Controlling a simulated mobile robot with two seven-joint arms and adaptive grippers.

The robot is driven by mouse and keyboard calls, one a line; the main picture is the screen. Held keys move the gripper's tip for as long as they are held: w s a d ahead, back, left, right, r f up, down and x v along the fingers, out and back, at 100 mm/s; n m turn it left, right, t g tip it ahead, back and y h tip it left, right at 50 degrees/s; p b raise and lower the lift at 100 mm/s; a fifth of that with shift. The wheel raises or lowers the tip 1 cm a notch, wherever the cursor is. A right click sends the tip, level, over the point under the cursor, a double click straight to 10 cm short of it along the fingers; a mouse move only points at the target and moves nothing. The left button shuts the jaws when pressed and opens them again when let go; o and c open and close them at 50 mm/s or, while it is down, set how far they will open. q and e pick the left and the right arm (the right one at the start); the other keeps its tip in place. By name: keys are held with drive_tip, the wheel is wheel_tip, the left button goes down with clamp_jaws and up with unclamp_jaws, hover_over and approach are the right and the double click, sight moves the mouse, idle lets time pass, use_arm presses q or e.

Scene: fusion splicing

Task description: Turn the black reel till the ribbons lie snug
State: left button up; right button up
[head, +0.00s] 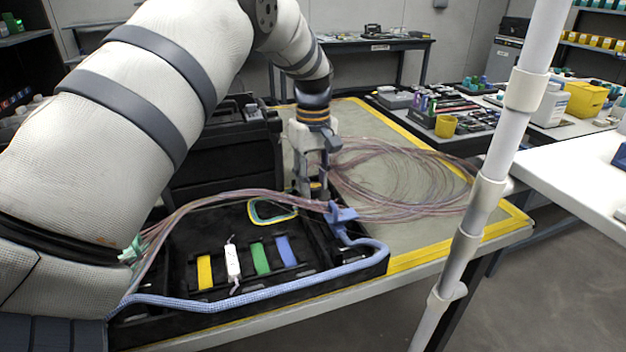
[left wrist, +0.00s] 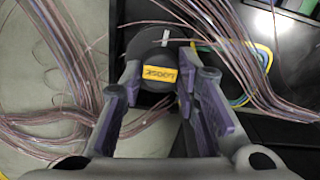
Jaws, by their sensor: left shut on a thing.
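My left gripper (head: 316,187) points down at the back right of the black tray (head: 372,268). In the left wrist view its purple-padded fingers (left wrist: 157,88) are shut on the black reel (left wrist: 150,42), one on each side. The reel has a yellow label with dark lettering and a white mark on top. In the head view the gripper mostly hides it. Pinkish ribbons (head: 240,195) run from the left across the tray to a wide loose coil (head: 400,180) on the table. Ribbons also pass close to the reel in the left wrist view (left wrist: 235,50). My right gripper is not in view.
A blue braided cable (head: 240,301) follows the tray's front edge to a blue clip (head: 341,214). Yellow, white, green and blue pieces sit in the tray. A black case (head: 225,150) stands behind it. A white pole (head: 480,200) rises at the right.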

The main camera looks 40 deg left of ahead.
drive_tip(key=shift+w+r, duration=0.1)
use_arm(q)
drive_tip(key=m, duration=0.3)
drive_tip(key=shift+r+p, duration=0.1)
drive_tip(key=shift+p, duration=0.25)
drive_tip(key=m, duration=0.4)
drive_tip(key=shift+m, duration=0.4)
drive_tip(key=m, duration=0.4)
drive_tip(key=shift+d+p, duration=0.1)
drive_tip(key=shift+p, duration=0.3)
drive_tip(key=m, duration=0.5)
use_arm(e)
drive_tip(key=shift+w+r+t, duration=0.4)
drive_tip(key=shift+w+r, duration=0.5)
use_arm(q)
drive_tip(key=shift+m, duration=0.3)
drive_tip(key=o, duration=1.2)
